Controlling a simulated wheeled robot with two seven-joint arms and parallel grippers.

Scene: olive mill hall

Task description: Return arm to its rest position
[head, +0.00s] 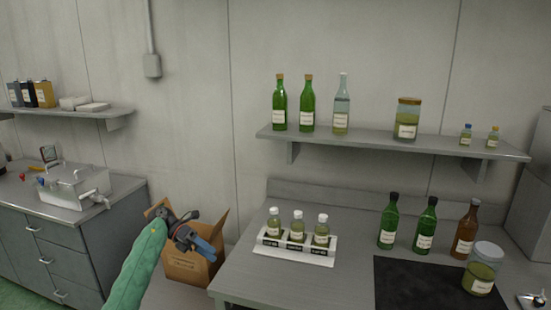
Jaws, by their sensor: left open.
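My left arm, in a green sleeve, comes in from the bottom left of the head view. My left gripper (202,245) is open and empty, with dark fingers and a blue part. It is in front of an open cardboard box (188,268) and hides part of it. The gripper is left of the steel table (255,285) and apart from the things on it.
The table holds a white rack (293,252) of small bottles, dark bottles (427,228), a jar (482,270) and a black mat (425,285). A wall shelf (390,143) with bottles hangs above. A cabinet (60,245) with a metal container (75,187) stands left.

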